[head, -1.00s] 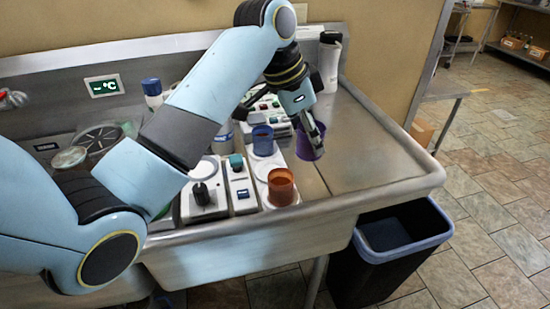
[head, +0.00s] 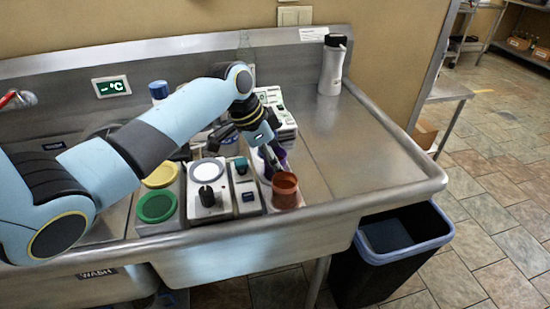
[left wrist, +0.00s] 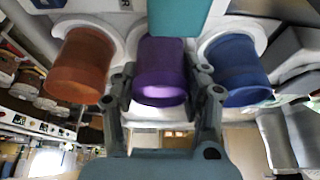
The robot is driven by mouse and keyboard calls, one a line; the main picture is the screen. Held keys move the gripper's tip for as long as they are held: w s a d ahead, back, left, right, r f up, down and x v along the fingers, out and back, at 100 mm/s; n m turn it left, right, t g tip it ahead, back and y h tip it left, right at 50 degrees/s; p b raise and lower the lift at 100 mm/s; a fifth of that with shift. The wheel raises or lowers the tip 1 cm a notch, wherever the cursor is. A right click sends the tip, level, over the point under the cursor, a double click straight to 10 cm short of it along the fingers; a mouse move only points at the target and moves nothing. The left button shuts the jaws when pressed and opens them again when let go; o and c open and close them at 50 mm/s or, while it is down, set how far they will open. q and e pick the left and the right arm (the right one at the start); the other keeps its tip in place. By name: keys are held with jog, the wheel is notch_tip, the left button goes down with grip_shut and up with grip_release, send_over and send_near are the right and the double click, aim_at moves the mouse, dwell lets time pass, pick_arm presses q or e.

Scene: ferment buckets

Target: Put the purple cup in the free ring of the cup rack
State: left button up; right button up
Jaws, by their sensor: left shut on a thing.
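The purple cup (left wrist: 160,72) is between the fingers of my left gripper (left wrist: 163,98), which is shut on it. In the head view the gripper (head: 272,163) hides most of the purple cup (head: 281,155). The white cup rack (left wrist: 203,22) has the orange-brown cup (left wrist: 80,66) in one end ring and the blue cup (left wrist: 237,70) in the other. The purple cup is between them, in line with the middle ring; I cannot tell how deep it sits. The orange-brown cup (head: 285,190) stands at the rack's near end in the head view; the blue cup is hidden there.
Left of the rack are a device with a black knob (head: 207,197) and round green (head: 157,206) and yellow (head: 161,175) lids. A white bottle (head: 332,65) stands at the back right. The steel drainboard (head: 365,140) is clear. A bin (head: 390,245) stands below.

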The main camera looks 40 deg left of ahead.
pick_arm(q)
jog(key=o, duration=0.9)
jog(key=shift+f, duration=0.15)
jog(key=v, duration=1.2)
jog(key=shift+b, duration=0.4)
